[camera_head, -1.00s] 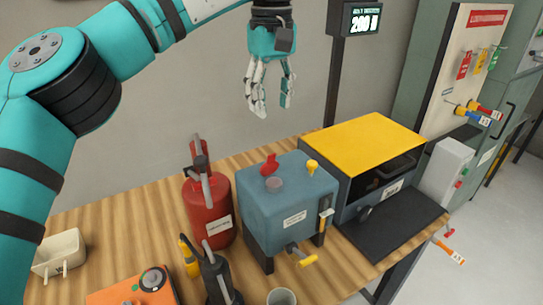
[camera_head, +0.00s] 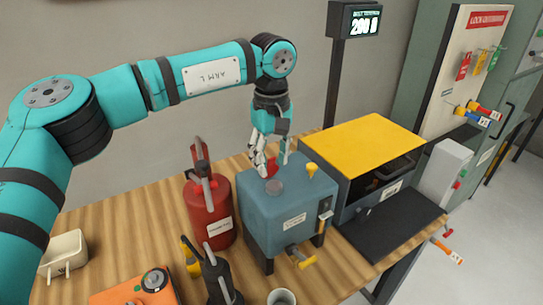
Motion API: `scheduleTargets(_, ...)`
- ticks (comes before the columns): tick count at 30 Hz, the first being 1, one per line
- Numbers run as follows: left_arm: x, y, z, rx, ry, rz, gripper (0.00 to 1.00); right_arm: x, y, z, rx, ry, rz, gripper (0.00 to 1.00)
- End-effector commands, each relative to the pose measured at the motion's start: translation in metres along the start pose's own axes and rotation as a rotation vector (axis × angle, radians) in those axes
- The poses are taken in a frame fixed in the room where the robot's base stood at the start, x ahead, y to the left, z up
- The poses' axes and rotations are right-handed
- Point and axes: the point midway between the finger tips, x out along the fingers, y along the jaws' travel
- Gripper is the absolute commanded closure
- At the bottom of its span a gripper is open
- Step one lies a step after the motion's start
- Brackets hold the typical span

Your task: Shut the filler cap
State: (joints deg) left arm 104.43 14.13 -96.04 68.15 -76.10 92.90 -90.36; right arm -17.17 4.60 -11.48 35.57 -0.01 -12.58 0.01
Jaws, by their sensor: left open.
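The blue-grey tank (camera_head: 290,215) stands on legs on the wooden bench. On its top is a round grey filler opening (camera_head: 274,187), with the red cap (camera_head: 271,171) raised just behind it, not lying over it. A yellow knob (camera_head: 312,168) is at the top's back right. My left gripper (camera_head: 270,167) points down at the back of the tank top, its open fingers around or just behind the red cap. They partly hide the cap, and I cannot tell whether they touch it. My right gripper is not in view.
A red canister (camera_head: 209,212) with an upright handle stands close left of the tank. A yellow-topped box (camera_head: 368,145) stands close right. A grey cup (camera_head: 281,298) and a dark pump-like object (camera_head: 218,280) are in front. Bare bench (camera_head: 125,218) lies left.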

Motion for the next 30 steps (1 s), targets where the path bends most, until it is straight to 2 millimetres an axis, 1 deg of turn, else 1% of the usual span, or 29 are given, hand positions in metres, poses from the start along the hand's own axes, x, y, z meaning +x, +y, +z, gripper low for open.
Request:
scheduleTargets(1, 0.000, 0.000, 0.000, 0.000, 0.000, 0.000, 0.59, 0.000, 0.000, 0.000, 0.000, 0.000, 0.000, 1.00)
scheduleTargets(9, -0.001, 0.000, 0.000, 0.000, 0.000, 0.000, 0.94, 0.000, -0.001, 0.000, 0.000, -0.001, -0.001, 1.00)
scheduleTargets(10, -0.001, 0.000, 0.000, 0.000, 0.000, 0.000, 0.98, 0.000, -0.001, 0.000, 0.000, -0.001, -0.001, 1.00)
scheduleTargets(11, -0.001, 0.000, 0.000, 0.000, 0.000, 0.000, 1.00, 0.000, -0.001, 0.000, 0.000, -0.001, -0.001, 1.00)
scheduleTargets(16, 0.000, 0.000, 0.000, 0.000, 0.003, 0.000, 1.00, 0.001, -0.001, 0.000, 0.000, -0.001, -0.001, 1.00)
scheduleTargets(20, 0.001, 0.000, 0.001, 0.000, 0.023, 0.001, 1.00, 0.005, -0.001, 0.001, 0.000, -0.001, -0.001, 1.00)
scheduleTargets(26, 0.006, 0.001, 0.008, 0.004, 0.111, 0.001, 1.00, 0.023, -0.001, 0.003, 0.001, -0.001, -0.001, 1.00)
scheduleTargets(30, 0.009, 0.001, 0.014, 0.005, 0.212, 0.001, 1.00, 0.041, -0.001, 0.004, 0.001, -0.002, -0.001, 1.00)
